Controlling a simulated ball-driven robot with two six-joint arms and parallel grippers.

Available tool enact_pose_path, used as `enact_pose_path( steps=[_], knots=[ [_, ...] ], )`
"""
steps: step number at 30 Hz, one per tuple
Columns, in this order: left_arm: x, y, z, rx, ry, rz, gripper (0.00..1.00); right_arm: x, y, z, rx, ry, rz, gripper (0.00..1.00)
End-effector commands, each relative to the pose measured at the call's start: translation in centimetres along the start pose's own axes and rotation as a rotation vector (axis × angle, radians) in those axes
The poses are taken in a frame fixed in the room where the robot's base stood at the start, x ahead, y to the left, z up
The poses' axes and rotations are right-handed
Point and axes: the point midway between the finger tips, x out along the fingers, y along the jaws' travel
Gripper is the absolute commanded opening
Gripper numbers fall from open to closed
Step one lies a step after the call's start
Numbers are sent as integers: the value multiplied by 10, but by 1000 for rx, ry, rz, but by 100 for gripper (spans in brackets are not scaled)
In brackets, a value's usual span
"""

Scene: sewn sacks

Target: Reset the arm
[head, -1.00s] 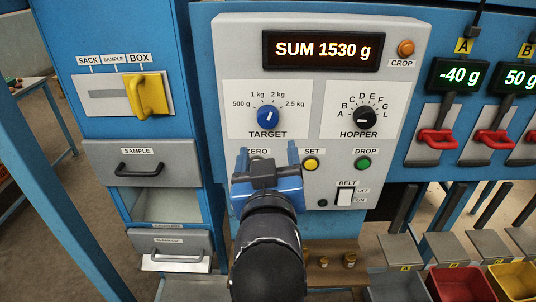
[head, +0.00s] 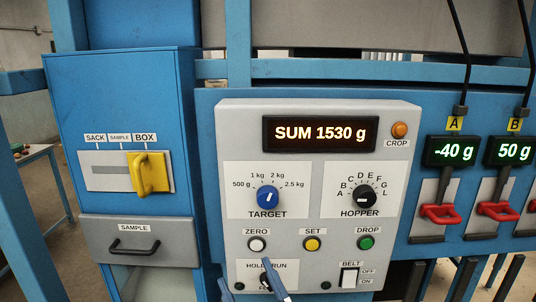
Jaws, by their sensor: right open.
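One fingertip overlaps the lower part of the HOLD/RUN knob (head: 266,278) on the grey control panel (head: 318,243). Whether it touches the knob I cannot tell. The rest of the right arm is below the frame.
The panel carries the display (head: 320,133) reading SUM 1530 g, the TARGET knob (head: 268,197), the HOPPER knob (head: 364,198) and several buttons. A yellow handle (head: 148,174) stands at BOX on the left cabinet. Red levers (head: 440,214) are at the right.

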Motion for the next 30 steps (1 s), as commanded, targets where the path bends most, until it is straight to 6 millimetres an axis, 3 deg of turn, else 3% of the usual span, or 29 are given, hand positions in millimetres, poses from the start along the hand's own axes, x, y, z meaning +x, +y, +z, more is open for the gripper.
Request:
enact_pose_path(
  steps=[1, 3, 9, 15, 21, 25, 30],
  knots=[
    [0, 0, 1, 0, 0, 0, 43, -20, 6, 22, 9, -25, -1, 72],
    [0, 0, 2, 0, 0, 0, 43, -46, 15, 42, 32, -43, 5, 72],
    [0, 0, 5, 0, 0, 0, 43, -132, 47, 92, 93, -135, 72, 72],
    [0, 0, 8, 0, 0, 0, 43, -230, 76, 127, 135, -288, 198, 72],
    [0, 0, 11, 0, 0, 0, 43, -322, 87, 147, 147, -495, 322, 72],
    [0, 0, 12, 0, 0, 0, 43, -361, 88, 150, 141, -591, 378, 72],
    [0, 0, 13, 0, 0, 0, 43, -384, 90, 150, 134, -645, 427, 72]
  ],
)
